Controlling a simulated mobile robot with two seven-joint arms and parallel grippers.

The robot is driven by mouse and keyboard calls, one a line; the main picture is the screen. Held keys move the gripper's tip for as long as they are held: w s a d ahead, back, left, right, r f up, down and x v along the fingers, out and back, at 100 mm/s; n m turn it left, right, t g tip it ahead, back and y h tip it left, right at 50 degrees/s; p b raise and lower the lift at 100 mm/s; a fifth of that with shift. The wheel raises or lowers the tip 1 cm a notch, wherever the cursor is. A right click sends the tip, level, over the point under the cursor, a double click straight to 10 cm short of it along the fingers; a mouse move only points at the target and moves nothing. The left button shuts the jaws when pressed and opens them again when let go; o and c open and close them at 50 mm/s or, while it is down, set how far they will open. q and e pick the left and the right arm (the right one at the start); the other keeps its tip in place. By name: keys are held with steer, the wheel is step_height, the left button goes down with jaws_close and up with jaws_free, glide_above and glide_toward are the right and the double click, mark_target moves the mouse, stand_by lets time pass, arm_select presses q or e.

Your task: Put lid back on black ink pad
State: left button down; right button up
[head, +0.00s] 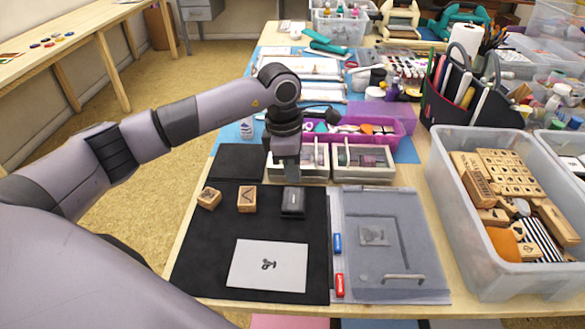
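A small black block with a pale mark on it, which looks like the black ink pad (293,202), sits at the top right of the black mat (205,255). I cannot tell whether its lid is on it, and I see no separate lid. My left gripper (287,178) points straight down just behind and above this block, in front of a pale divided tray (312,176). Its fingertips are small and dark, so I cannot tell whether they are open or hold anything. My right gripper is not in view.
Two wooden stamps (247,199) and a stamped white card (268,265) lie on the mat. A grey translucent board (415,270) with blue and red blocks is at right. A second divided tray (385,176), a purple bin (398,142) and a stamp-filled clear crate (490,284) stand around.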

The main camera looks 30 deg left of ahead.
mark_target(294, 199)
arm_select(q)
steer(key=shift+f, duration=0.4)
steer(key=shift+f+b, duration=1.05)
steer(key=shift+f, duration=0.1)
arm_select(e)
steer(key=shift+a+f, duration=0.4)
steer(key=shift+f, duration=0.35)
arm_select(q)
steer(key=shift+f+b, duration=0.55)
steer(key=shift+f, duration=0.2)
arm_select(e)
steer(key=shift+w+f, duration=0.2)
arm_select(q)
steer(key=shift+f+b, duration=0.5)
steer(key=shift+f, duration=0.2)
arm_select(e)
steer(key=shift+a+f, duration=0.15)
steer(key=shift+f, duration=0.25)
arm_select(q)
steer(key=shift+r, duration=0.15)
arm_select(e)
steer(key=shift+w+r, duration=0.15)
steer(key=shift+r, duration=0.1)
arm_select(q)
step_height(294, 199, up, 7)
steer(key=p, duration=0.4)
steer(key=shift+p, duration=0.35)
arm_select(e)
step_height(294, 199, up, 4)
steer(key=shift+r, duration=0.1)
